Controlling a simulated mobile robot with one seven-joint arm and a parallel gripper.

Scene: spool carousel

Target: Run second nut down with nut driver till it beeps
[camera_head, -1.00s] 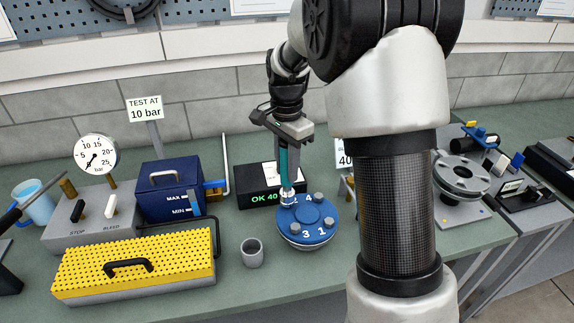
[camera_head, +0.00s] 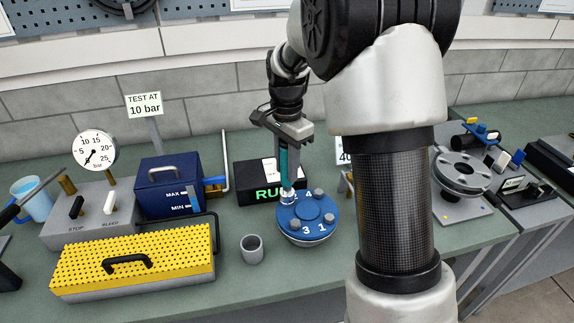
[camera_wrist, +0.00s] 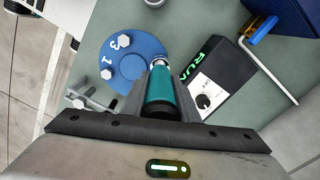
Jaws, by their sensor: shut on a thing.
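My gripper (camera_head: 284,146) is shut on the teal nut driver (camera_head: 284,167) and holds it upright over the blue round flange (camera_head: 308,226). The driver's silver socket sits over the nut place beside number 4, at the flange's far left side, and hides the nut and most of its number. Other bolt heads show by numbers 4, 3 and 1. In the wrist view the teal driver (camera_wrist: 159,92) lies between the fingers, its tip at the flange edge (camera_wrist: 130,66). The black display box (camera_head: 262,194) behind the flange shows green letters starting "RU", partly hidden by the driver.
A grey cup (camera_head: 252,249) stands left of the flange. A yellow perforated tray (camera_head: 135,260), a blue box (camera_head: 169,186) and a gauge (camera_head: 95,153) stand further left. A grey flange fixture (camera_head: 463,172) stands to the right, beyond my arm.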

